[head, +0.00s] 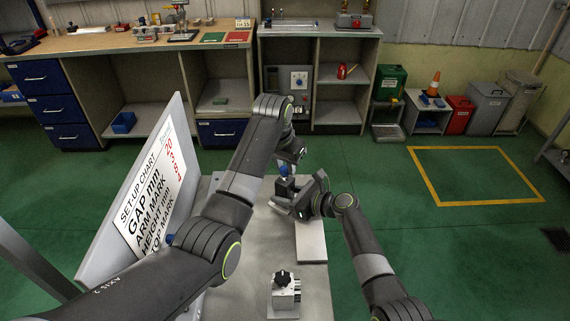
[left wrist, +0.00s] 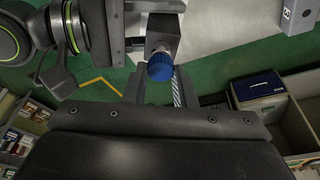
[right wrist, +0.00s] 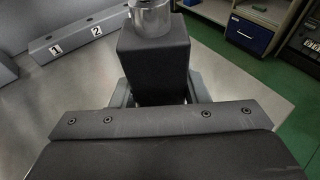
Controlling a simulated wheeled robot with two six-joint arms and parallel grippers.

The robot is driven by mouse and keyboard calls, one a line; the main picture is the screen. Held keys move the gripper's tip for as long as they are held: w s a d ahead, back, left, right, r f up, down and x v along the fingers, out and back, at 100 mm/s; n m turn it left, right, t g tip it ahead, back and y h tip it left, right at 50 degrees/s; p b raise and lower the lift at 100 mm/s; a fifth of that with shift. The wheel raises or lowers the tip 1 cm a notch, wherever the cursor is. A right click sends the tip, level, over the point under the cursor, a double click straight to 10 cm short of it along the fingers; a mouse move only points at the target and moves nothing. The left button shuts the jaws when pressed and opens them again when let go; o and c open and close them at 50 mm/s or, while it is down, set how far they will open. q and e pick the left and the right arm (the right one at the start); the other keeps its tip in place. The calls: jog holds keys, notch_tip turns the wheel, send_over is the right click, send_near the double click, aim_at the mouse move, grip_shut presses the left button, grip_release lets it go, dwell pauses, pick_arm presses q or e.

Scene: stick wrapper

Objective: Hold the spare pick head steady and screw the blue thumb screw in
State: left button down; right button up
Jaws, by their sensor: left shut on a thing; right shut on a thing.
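The blue thumb screw (head: 284,170) shows at the bench's far end in the head view. In the left wrist view the blue screw (left wrist: 160,67) is between the fingertips of my left gripper (left wrist: 158,88), which is shut on it. The dark spare pick head (right wrist: 155,65) is a square block in the right wrist view, clamped by my right gripper (right wrist: 158,98). A metal cylinder (right wrist: 150,17) is at the block's top. In the head view my left gripper (head: 288,165) is above my right gripper (head: 296,197). The screw overlaps the block; its thread is hidden.
A set-up chart board (head: 155,190) stands left of the grey bench (head: 240,285). A fixture with a black knob (head: 284,295) stands near the bench front. A pale plate (head: 311,241) lies right of centre. A grey bar marked 1 and 2 (right wrist: 75,38) shows in the right wrist view.

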pick_arm(q)
jog(key=m+g+h, duration=0.1)
jog(key=m, duration=0.4)
jog(key=shift+m, duration=0.4)
jog(key=m+g, duration=0.1)
jog(key=m, duration=0.3)
jog(key=shift+m, duration=0.3)
jog(key=c, duration=1.4)
grip_release()
jog(key=shift+o, duration=0.2)
